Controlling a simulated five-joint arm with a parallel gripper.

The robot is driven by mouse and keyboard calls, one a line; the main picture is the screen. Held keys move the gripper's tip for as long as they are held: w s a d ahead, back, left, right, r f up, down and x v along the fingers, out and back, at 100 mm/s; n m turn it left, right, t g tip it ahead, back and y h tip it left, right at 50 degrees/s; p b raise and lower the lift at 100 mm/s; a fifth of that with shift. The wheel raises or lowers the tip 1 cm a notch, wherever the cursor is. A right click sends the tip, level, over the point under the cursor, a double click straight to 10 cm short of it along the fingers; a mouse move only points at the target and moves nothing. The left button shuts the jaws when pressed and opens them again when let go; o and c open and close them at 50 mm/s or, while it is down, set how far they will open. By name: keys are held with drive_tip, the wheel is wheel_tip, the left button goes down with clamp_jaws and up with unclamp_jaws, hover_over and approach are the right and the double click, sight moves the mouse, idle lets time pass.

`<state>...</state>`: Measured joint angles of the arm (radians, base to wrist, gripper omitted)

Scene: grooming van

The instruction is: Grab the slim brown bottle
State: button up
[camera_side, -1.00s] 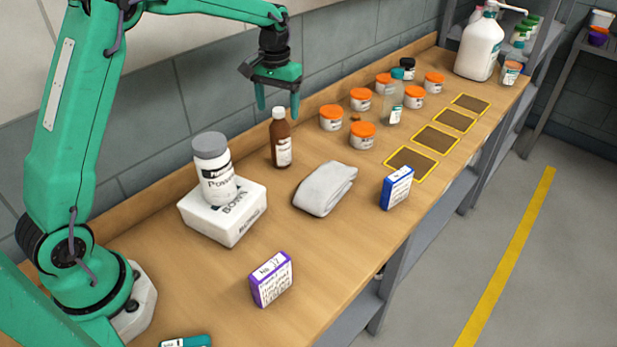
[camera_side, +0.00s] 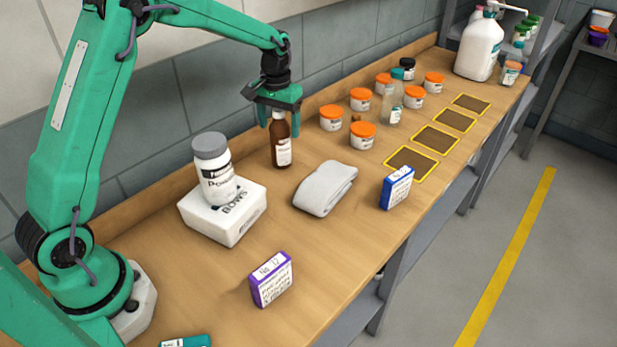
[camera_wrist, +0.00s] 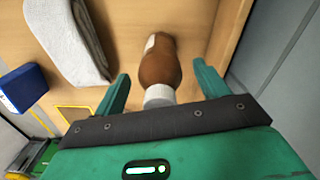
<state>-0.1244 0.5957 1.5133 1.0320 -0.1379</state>
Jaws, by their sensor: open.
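The slim brown bottle (camera_side: 281,148) stands upright on the bench near the wall, with a white label. In the side view its cap is hidden behind my gripper (camera_side: 280,120). My gripper is open, pointing down, with its fingers around the bottle's top. In the wrist view the bottle (camera_wrist: 160,62) with its white cap lies between the two fingers of my gripper (camera_wrist: 160,88), with a gap on each side.
A grey folded cloth (camera_side: 325,188) lies right of the bottle. A white box (camera_side: 225,218) bearing a powder jar (camera_side: 214,168) stands to the left. Orange-lidded jars (camera_side: 331,118) stand to the right. A blue box (camera_side: 396,188) is near the front edge.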

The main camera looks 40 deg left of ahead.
sight(280, 112)
clamp_jaws()
idle(0.4)
drive_tip(key=shift+r, duration=0.1)
drive_tip(key=shift+r, duration=0.7)
drive_tip(key=r, duration=0.1)
drive_tip(key=d+r, duration=0.1)
drive_tip(key=r, duration=0.1)
drive_tip(key=shift+s+r, duration=0.1)
drive_tip(key=shift+s, duration=0.05)
drive_tip(key=s+d+r, duration=0.4)
drive_tip(key=d+r, duration=0.2)
drive_tip(key=d, duration=0.3)
drive_tip(key=shift+s+d+r, duration=0.15)
drive_tip(key=shift+s+d, duration=0.05)
drive_tip(key=shift+d, duration=0.15)
